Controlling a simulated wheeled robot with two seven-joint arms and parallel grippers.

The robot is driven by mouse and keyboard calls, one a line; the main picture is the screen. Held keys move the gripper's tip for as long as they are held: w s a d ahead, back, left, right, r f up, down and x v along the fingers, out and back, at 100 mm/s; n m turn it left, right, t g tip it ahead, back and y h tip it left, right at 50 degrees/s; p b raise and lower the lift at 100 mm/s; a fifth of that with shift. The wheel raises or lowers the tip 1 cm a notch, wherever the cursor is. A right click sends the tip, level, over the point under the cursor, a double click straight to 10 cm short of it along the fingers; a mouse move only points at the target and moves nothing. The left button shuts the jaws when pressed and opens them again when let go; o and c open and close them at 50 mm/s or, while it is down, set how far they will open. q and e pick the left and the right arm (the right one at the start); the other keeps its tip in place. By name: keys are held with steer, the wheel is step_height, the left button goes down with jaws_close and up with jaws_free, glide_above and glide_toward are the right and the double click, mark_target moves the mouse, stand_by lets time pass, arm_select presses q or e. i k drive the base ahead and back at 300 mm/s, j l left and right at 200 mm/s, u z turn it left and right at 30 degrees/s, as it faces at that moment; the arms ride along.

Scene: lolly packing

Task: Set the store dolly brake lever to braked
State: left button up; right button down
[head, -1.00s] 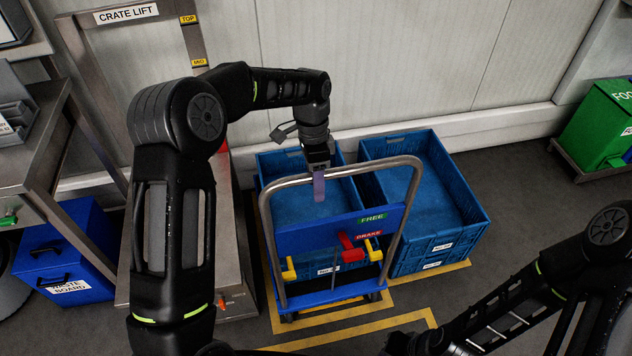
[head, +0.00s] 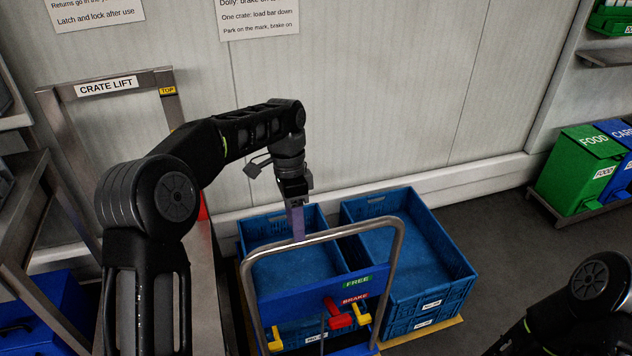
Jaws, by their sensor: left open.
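The store dolly has a grey tube handle (head: 392,262) and a blue panel (head: 285,299). A red brake lever (head: 338,319) sits on the panel, just left of and below the red BRAKE label (head: 355,299). The green FREE label (head: 357,282) is above that. I cannot tell for certain which setting the lever is in. My left gripper (head: 297,222) is open and points down at the top bar of the handle, well above the lever. Its fingers appear empty. My right arm shows at the lower right, but its gripper is out of view.
Blue crates stand behind the handle (head: 278,222) and to the right (head: 452,292). Yellow catches (head: 275,340) flank the panel. The crate lift (head: 110,85) stands at left. Green (head: 580,165) and blue bins are at far right, with open floor before them.

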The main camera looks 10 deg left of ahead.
mark_target(337, 320)
steer(key=k+j, duration=0.15)
steer(key=j, duration=0.2)
steer(key=k+j, duration=0.15)
steer(key=j, duration=0.2)
steer(key=k+j, duration=0.15)
steer(key=j, duration=0.2)
